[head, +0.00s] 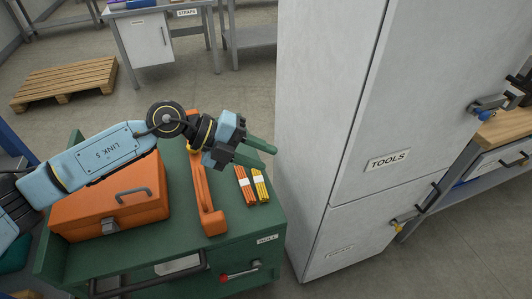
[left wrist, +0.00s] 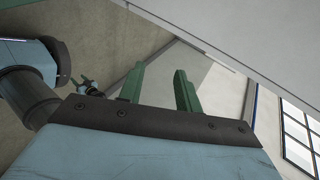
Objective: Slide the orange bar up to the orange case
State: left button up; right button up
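The orange case (head: 110,201), with a grey latch and handle, sits on the left of the green cart top (head: 183,223). The long orange bar (head: 203,190) lies to its right, roughly along its side, with a strip of bare green between them. My left forearm crosses above the case, and the wrist hides part of the bar's far half. My left gripper (head: 258,153) is past the bar on its right, above the cart, apart from it. Its green fingers are apart and empty in the left wrist view (left wrist: 158,90). A small blue-and-dark shape there may be my right gripper (left wrist: 90,86).
A tall grey cabinet (head: 335,110) marked TOOLS stands close right of the cart. A wooden pallet (head: 65,82) lies on the floor behind.

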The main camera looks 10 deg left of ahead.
pick_arm(q)
jog(key=shift+s+d+r+t+h, duration=0.1)
jog(key=shift+d+r+t+h, duration=0.3)
jog(key=shift+d+r+h, duration=0.45)
jog(key=shift+f, duration=0.1)
